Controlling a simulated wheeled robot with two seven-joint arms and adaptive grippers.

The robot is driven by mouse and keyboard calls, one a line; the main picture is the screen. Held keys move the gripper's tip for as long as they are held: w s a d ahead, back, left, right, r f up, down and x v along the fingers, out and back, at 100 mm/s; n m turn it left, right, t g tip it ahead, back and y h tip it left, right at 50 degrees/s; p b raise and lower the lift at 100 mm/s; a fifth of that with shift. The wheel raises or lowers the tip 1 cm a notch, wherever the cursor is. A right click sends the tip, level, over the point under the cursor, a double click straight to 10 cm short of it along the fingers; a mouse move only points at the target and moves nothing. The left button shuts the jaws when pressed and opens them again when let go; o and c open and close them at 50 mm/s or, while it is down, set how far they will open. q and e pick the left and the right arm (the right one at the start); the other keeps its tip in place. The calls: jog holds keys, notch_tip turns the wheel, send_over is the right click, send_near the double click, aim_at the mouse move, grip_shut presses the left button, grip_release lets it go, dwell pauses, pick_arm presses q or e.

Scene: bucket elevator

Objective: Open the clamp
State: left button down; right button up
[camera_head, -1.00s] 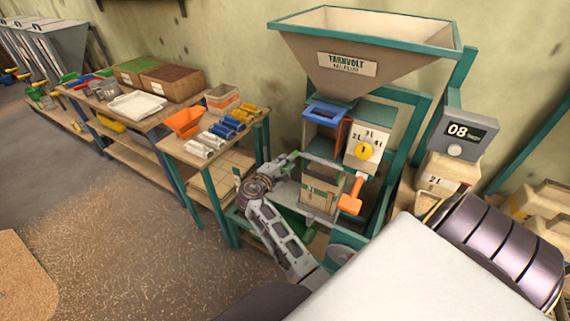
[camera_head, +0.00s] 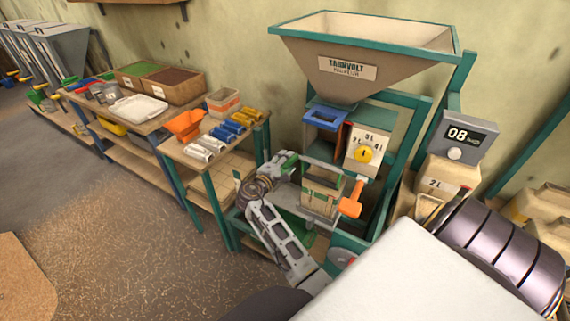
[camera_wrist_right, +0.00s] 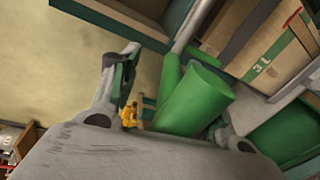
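The clamp shows as a grey bar frame (camera_head: 322,163) around the top of a beige bag or box with a green band (camera_head: 320,196), below the hopper. A green cylindrical grip (camera_wrist_right: 197,101) fills the middle of the right wrist view, and a thinner green rod stands beside it. My right gripper (camera_head: 284,163) is at the left end of this frame. In the wrist view its fingers (camera_wrist_right: 172,108) are spread, with the green grip between them; the left finger is apart from it. Contact on the other side is unclear. My left gripper is not in view.
The hopper (camera_head: 350,68) stands above, with a blue frame (camera_head: 325,118) under it. A yellow dial (camera_head: 364,154) and an orange handle (camera_head: 351,200) are right of the bag.

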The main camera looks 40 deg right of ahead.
jog(key=shift+s+d+f, duration=0.15)
jog(key=shift+s+d, duration=0.1)
jog(key=shift+d, duration=0.05)
jog(key=shift+s+a, duration=0.15)
jog(key=shift+a, duration=0.55)
jog(key=v, duration=0.6)
jog(key=shift+r, duration=0.2)
jog(key=shift+s, duration=0.1)
